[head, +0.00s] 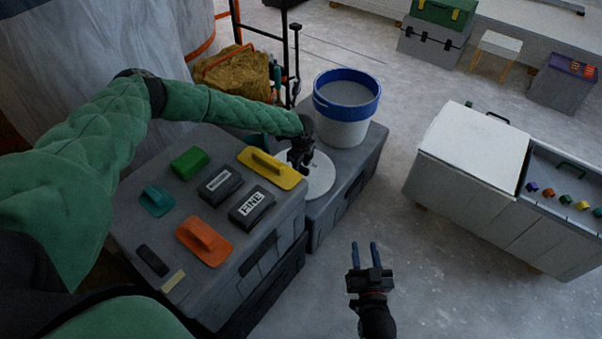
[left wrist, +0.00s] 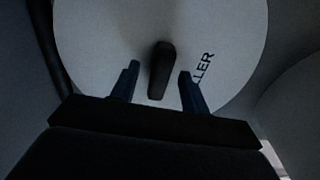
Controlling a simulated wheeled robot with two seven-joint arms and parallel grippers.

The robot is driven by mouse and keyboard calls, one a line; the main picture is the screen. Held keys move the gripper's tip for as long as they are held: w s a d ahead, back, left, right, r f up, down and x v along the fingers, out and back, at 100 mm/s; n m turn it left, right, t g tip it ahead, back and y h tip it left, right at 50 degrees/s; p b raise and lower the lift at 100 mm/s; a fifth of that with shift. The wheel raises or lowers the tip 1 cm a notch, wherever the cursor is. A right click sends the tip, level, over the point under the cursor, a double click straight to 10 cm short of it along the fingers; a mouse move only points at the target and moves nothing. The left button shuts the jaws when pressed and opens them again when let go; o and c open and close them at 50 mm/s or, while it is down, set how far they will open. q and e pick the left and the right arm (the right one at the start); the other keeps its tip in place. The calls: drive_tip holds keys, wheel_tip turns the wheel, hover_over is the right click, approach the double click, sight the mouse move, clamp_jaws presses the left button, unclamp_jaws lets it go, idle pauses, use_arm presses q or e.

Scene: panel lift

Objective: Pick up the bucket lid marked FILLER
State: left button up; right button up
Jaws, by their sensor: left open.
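The white round lid (head: 319,180) lies flat on a grey box beside the bucket. In the left wrist view the lid (left wrist: 100,35) fills the picture, with a dark upright handle (left wrist: 161,70) and the letters "LLER" showing; the rest of the word is hidden. My left gripper (head: 303,167) is over the lid in the head view. In the left wrist view its fingers (left wrist: 160,88) are open, one on each side of the handle; I cannot tell whether they touch it. My right gripper (head: 363,254) is open and empty over the floor.
A white bucket with a blue rim (head: 345,120) stands behind the lid. A nearer grey box (head: 150,218) carries several coloured floats and blocks, one marked FINE (head: 253,206). A white-topped chest (head: 468,150) stands right. Floor between is clear.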

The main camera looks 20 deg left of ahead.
use_arm(q)
drive_tip(key=shift+f, duration=0.15)
drive_tip(key=shift+c, duration=0.4)
clamp_jaws()
